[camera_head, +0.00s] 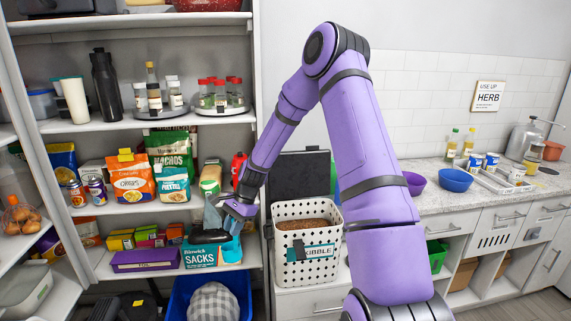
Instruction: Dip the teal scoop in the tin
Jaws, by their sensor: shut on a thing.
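My gripper (236,213) is at the front of the pantry shelves, left of the kibble container, pointing down. It is shut on the teal scoop (232,249), whose cup hangs below the fingers, in front of the lower shelf. The fingers and my wrist hide most of the handle. A white perforated container (284,267) labelled KIBBLE stands right of the scoop, with brown kibble (303,224) visible in its open top. It looks like the task's tin. The scoop is apart from it.
A dark upright panel (300,175) stands behind the kibble container. A SACKS box (199,256) sits on the shelf close to the scoop. A blue bin (246,282) with a grey checked item stands below. A counter (436,203) with bowls is at the right.

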